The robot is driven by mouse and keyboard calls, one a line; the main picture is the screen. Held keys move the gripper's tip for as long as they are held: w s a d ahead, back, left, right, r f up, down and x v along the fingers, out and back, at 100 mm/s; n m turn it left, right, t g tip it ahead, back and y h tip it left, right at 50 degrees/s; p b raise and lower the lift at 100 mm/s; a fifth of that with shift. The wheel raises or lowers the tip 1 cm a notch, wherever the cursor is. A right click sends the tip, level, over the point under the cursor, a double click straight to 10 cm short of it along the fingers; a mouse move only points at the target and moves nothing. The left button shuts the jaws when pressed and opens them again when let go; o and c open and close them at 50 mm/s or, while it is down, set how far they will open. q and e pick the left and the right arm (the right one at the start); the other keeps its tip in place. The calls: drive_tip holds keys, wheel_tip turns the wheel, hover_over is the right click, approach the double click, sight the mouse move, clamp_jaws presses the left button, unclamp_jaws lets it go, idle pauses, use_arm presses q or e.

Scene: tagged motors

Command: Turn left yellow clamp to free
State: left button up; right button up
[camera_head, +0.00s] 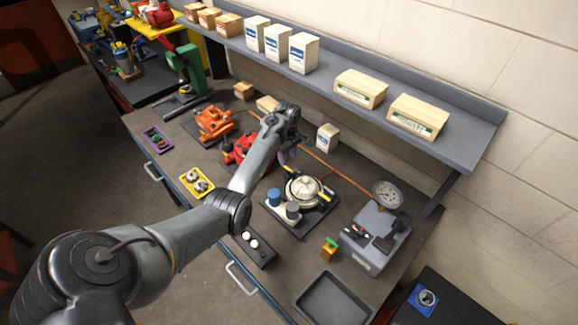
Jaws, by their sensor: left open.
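A round cream-coloured housing (302,189) sits on a dark base plate at the middle of the bench. A yellow clamp (290,170) shows at its upper left edge, and another yellow clamp (321,198) at its right side. My left arm reaches in from the left, and my left gripper (287,156) is open just above and behind the upper left clamp. It looks close to this clamp, but I cannot tell whether they touch. The fingers are small and partly hidden by the wrist. My right gripper is not in view.
A blue cylinder (274,197) and a grey one (292,210) stand in front of the housing. A gauge device (378,235) stands to the right, a red motor (238,149) to the left. The shelf (330,72) overhangs the back. An empty dark tray (333,300) lies at the front right.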

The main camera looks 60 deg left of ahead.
sight(288, 168)
use_arm(q)
drive_tip(key=shift+a+f, duration=0.1)
drive_tip(key=shift+f, duration=3.2)
clamp_jaws()
